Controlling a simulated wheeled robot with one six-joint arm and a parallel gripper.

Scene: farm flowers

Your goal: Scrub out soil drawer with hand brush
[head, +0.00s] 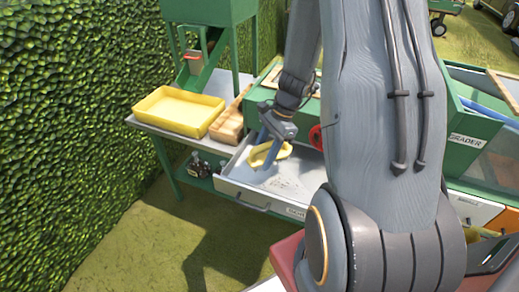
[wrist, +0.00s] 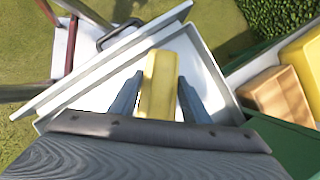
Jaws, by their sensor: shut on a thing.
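The soil drawer (head: 238,192) is a pale grey open tray pulled out from under the green bench, with dark specks of soil on its floor. It also shows in the wrist view (wrist: 97,97). My gripper (head: 262,158) is inside or just above the drawer, pointing down. It is shut on a yellow thing, likely the hand brush (head: 271,154), which shows as a yellow block between the fingers in the wrist view (wrist: 158,85). The brush's bristles are hidden, and I cannot tell if they touch the drawer floor.
A yellow tray (head: 178,110) and a tan wooden block (head: 230,125) sit on the bench left of the drawer. Dark bottles (head: 200,167) stand on the lower shelf. A hedge (head: 60,130) borders the left. Grass before the drawer is clear.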

